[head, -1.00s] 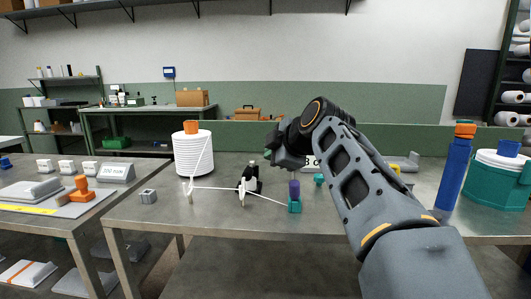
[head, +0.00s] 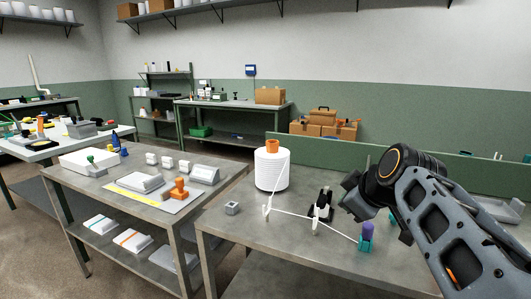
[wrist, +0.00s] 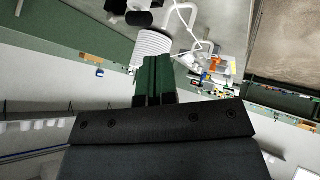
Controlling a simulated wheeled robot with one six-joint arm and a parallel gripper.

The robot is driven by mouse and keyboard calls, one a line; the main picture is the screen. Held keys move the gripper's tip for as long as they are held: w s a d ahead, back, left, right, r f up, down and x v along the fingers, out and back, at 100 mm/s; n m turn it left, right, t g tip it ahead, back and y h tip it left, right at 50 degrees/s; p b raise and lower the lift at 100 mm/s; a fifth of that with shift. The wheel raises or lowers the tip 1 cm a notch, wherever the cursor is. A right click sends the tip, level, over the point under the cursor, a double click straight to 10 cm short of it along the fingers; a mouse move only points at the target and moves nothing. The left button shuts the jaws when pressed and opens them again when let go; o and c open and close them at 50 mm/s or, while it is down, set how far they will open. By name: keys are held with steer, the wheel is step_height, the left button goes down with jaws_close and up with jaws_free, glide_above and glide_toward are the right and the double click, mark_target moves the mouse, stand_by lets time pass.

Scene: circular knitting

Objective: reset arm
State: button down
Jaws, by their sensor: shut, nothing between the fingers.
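My arm reaches in from the right of the head view, folded up above the metal workbench (head: 238,252). My gripper (head: 352,196) is at the arm's end, over the bench, near the black and white thread guide (head: 322,205). In the wrist view my gripper (wrist: 157,62) shows its dark green fingers together, with nothing between them. A white yarn cone (head: 271,170) with an orange top stands on the bench to the left of my gripper. White yarn runs from it past the guides to a teal holder (head: 366,243) with a purple piece (head: 368,229).
A second table (head: 75,187) on the left holds a grey mat with an orange stamp-like tool (head: 180,190) and several white blocks. A small grey block (head: 232,208) lies at the workbench's left. Shelves and brown boxes (head: 305,128) stand behind. Floor shows at lower left.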

steer(key=s+a+r+m+g+h+p, duration=0.2)
steer(key=s+m+g+p, duration=0.3)
steer(key=p, duration=1.4)
steer(key=s+m, duration=0.4)
steer(key=s, duration=0.3)
steer(key=shift+s+a+m+p, duration=0.25)
steer(key=shift+s+m+p, duration=0.1)
steer(key=shift+s+m, duration=0.05)
